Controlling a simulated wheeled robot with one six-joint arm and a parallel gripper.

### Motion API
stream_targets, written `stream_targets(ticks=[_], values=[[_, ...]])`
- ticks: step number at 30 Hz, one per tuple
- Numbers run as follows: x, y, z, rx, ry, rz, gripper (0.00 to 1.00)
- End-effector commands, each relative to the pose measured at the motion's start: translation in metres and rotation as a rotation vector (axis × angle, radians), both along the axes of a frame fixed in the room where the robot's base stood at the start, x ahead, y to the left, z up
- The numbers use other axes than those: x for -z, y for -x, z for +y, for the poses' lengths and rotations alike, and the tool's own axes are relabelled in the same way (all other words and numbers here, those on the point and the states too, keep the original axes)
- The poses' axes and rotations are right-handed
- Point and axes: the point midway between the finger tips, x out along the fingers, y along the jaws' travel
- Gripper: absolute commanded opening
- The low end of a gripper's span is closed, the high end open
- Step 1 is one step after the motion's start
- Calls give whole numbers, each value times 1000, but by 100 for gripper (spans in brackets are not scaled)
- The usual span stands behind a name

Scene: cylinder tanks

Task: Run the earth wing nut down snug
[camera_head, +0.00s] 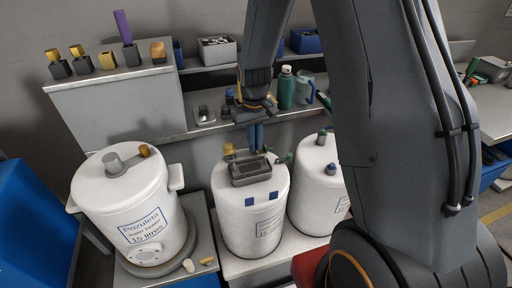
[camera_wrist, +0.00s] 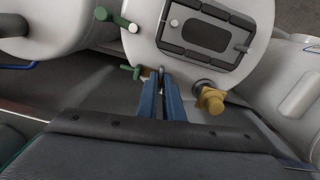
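The middle white tank (camera_head: 250,218) has a dark rectangular box (camera_head: 250,170) on its lid, a brass fitting (camera_head: 229,151) and a green handle (camera_head: 284,159) near its rim. My gripper (camera_head: 257,150) points down at the far side of this lid. In the wrist view, my gripper's blue fingers (camera_wrist: 161,78) are close together at the lid's rim, between the green handle (camera_wrist: 130,72) and the brass fitting (camera_wrist: 209,98). A small grey piece (camera_wrist: 161,70) shows at the fingertips. It may be the wing nut; I cannot tell whether the fingers grip it.
A larger white tank (camera_head: 125,200) stands on the left and another white tank (camera_head: 317,190) close on the right. Behind, a shelf (camera_head: 200,128) holds a green bottle (camera_head: 286,88) and a grey mug (camera_head: 306,90).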

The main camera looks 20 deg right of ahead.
Motion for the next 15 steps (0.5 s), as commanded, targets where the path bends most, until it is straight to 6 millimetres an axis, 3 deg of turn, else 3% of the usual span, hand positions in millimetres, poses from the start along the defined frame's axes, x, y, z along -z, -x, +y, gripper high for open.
stream_targets(ticks=[10, 15], values=[[0, 0, 0, 10, 0, 0, 0], [-1, 0, 0, 129, 0, 1, 0]])
